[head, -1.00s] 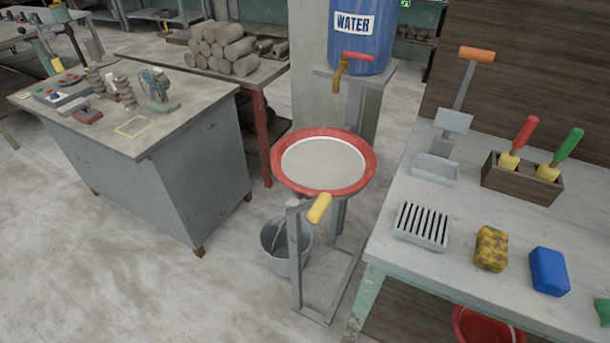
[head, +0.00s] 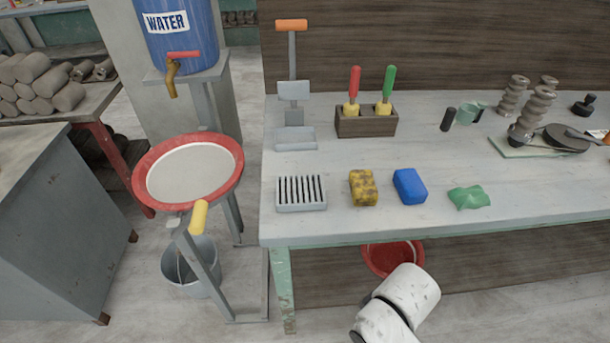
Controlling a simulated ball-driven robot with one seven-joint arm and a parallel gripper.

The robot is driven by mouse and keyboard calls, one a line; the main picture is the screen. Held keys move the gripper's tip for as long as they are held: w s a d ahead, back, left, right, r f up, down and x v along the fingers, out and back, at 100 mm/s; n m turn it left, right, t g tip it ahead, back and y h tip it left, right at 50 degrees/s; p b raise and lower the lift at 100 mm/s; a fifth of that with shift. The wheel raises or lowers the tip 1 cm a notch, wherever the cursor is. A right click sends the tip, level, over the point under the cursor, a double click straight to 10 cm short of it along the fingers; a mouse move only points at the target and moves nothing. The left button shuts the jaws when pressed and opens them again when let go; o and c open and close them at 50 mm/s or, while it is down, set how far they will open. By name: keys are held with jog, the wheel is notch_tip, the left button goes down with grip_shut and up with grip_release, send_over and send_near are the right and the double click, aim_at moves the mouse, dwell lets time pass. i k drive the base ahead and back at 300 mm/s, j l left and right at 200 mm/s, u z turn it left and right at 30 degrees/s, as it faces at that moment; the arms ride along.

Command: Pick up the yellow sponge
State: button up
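The yellow sponge (head: 363,188) lies on the pale grey workbench (head: 330,222), near its front edge. It is a worn, dark-stained block. A grey slotted rack (head: 301,193) is to its left and a blue sponge (head: 409,186) is close to its right, with a small gap between. Part of my white arm shows at the bottom, in front of the bench and below its top. My gripper is not in view.
A green cloth (head: 469,197) lies right of the blue sponge. Behind stand a wooden holder (head: 366,125) with red- and green-handled tools and a grey scraper stand (head: 293,137). A red-rimmed basin (head: 187,207) is left of the bench. A red bowl (head: 393,258) sits below.

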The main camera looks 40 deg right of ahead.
aim_at(363, 189)
jog(key=k+l, duration=0.1)
jog(key=l, duration=0.3)
jog(key=k+l, duration=0.1)
jog(key=l, duration=0.3)
jog(key=k+l+z, duration=0.1)
jog(key=l, duration=0.3)
